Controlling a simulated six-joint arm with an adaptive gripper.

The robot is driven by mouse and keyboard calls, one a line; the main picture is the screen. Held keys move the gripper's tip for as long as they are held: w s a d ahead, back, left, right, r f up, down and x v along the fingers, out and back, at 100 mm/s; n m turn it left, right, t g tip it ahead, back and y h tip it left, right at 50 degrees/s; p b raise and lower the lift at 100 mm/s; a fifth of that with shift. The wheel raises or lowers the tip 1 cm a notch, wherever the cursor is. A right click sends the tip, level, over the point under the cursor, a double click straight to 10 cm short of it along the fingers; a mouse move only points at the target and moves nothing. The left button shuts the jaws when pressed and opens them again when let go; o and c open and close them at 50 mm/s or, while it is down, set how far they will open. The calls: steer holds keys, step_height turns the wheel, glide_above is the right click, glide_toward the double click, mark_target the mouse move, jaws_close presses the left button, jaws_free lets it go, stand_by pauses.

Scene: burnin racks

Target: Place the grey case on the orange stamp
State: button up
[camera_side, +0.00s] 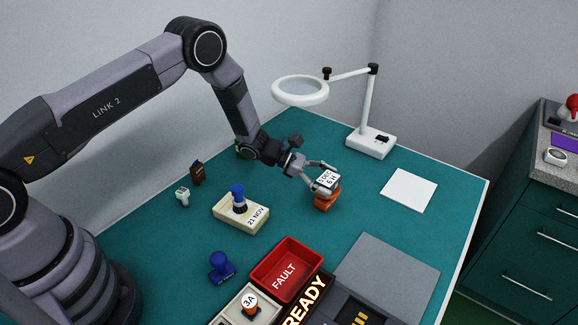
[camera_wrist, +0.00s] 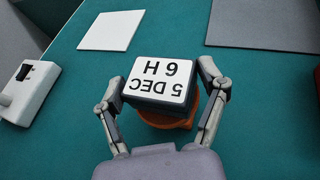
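The grey case (camera_side: 327,181) is a dark block with a white top label reading "5 DEC 6 H". It also shows in the wrist view (camera_wrist: 160,80), where the label is upside down. The orange stamp (camera_side: 325,202) is directly under the case, and its orange part shows below the case's near edge in the wrist view (camera_wrist: 166,121). The two look in contact, roughly aligned. My gripper (camera_side: 322,174) has one finger on each side of the case, and both fingertips appear to touch its sides. The stamp's underside is hidden.
A magnifier lamp (camera_side: 371,141) stands behind, and a white pad (camera_side: 409,190) lies to the right. Teal table around the orange stamp is clear.

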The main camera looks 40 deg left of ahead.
steer(key=o, duration=0.5)
steer(key=shift+c, duration=0.2)
